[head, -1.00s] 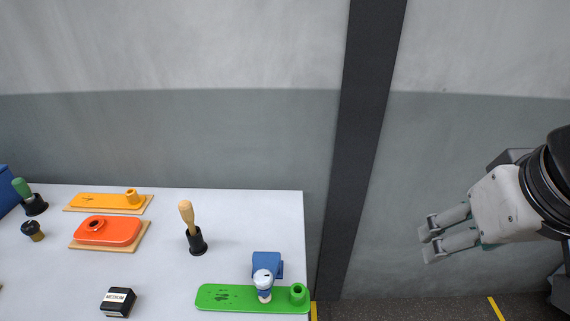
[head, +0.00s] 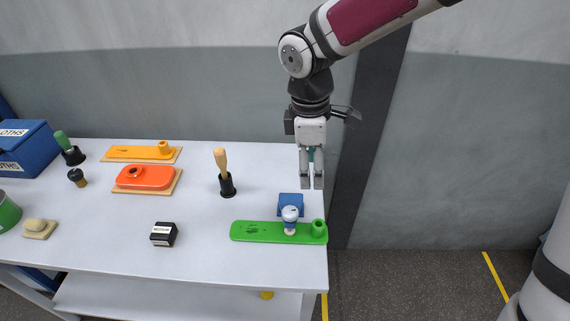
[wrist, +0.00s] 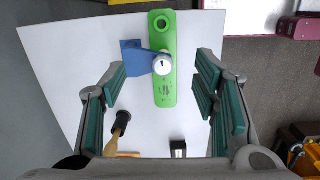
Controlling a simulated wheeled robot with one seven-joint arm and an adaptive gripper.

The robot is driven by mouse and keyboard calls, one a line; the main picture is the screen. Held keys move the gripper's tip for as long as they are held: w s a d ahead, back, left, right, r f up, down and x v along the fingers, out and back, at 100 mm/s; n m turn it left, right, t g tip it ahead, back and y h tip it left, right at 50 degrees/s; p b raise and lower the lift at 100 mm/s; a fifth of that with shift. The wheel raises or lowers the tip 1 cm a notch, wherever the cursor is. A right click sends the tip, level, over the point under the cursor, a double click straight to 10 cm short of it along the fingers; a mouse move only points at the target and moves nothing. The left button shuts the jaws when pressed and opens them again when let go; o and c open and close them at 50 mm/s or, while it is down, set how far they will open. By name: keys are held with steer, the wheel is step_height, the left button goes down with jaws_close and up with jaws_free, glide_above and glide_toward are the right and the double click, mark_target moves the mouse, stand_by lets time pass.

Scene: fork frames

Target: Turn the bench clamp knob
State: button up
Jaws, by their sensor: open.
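The bench clamp is a blue block (head: 288,199) at the right end of the white table.
A wooden-handled tool (head: 222,165) stands in a black holder left of the clamp. A black labelled block (head: 163,234), an orange plate (head: 145,178) and a yellow plate (head: 132,154) lie farther left. The table's right edge is close to the clamp, with a grey wall behind.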

steer(key=n+y, duration=0.1)
steer(key=n, duration=0.1)
glide_toward(290, 210)
step_height(290, 210, down, 9)
steer(key=shift+w+d+f, duration=0.1)
steer(key=shift+w, duration=0.05)
stand_by(0.3)
steer(key=c, duration=1.2)
steer(key=shift+o, duration=0.2)
